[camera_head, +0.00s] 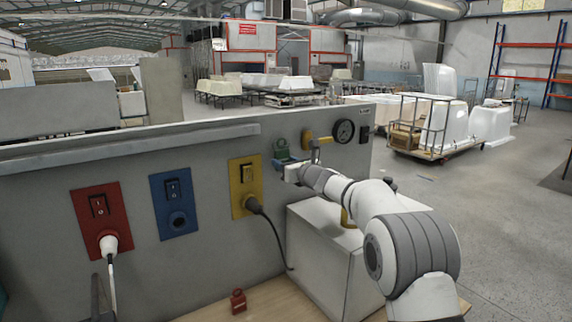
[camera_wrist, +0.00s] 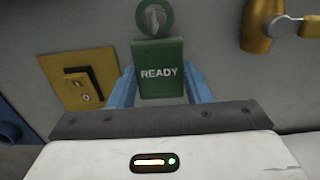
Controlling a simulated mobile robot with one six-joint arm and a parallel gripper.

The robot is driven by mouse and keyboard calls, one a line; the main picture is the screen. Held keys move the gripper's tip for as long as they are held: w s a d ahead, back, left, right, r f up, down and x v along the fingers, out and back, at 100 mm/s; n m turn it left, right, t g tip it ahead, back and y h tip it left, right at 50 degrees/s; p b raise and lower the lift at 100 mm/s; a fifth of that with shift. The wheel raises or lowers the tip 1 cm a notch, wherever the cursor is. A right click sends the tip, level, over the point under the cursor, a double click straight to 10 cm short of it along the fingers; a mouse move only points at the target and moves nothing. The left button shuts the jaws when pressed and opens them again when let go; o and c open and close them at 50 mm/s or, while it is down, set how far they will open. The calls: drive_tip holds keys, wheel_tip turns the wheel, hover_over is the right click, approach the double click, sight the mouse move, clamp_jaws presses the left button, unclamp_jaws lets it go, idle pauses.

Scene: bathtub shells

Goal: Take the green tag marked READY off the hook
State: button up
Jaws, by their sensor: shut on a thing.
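The green tag (camera_wrist: 161,70) marked READY shows at the top middle of the wrist view. Its ring (camera_wrist: 154,19) is at the top, with a pale hook (camera_wrist: 155,17) showing inside the ring. My gripper (camera_wrist: 160,88) has its blue fingers on the left and right sides of the tag, shut on it. In the head view the tag (camera_head: 281,149) hangs on the grey panel, with my gripper (camera_head: 288,163) at its lower part. Whether the ring bears on the hook is not clear.
A yellow switch plate (camera_wrist: 82,81) is left of the tag, and a brass valve (camera_wrist: 256,26) is at upper right. A gauge (camera_head: 344,131) sits farther right on the panel. A black cable (camera_head: 268,222) hangs from the yellow socket plate. A white box (camera_head: 318,262) stands below my arm.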

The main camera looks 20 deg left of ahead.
drive_tip(key=shift+r, duration=0.3)
drive_tip(key=shift+s+d+b, duration=0.4)
drive_tip(key=shift+d+b, duration=0.1)
drive_tip(key=shift+b, duration=0.15)
drive_tip(key=b+v, duration=0.4)
drive_tip(key=v, duration=0.2)
idle(0.9)
drive_tip(key=shift+s+f, duration=0.1)
drive_tip(key=shift+f, duration=0.1)
